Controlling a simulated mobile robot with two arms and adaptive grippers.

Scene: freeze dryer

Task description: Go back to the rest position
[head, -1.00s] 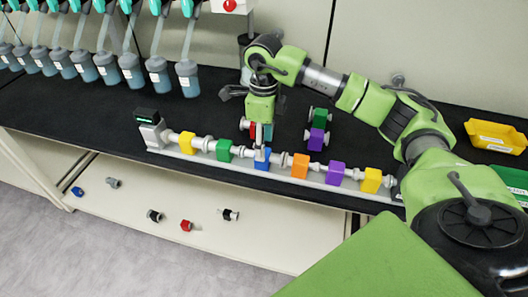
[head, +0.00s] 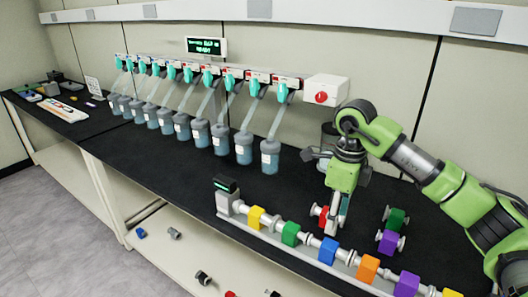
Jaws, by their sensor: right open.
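My right gripper (head: 337,226) is open, pointing down over the black bench just behind the rail of coloured valves. A red valve piece (head: 322,214) with grey ends shows right beside its fingers, partly hidden by them; I cannot tell whether they touch. My green right arm (head: 425,165) comes in from the right, bent at the elbow. My left gripper is not in view.
The rail carries yellow (head: 255,217), green (head: 290,233), blue (head: 328,250), orange (head: 367,268) and purple (head: 406,284) blocks. Loose green (head: 397,218) and purple (head: 388,241) pieces lie right of the gripper. Several flasks (head: 270,157) hang behind, left. A red-knobbed box (head: 326,90) is above.

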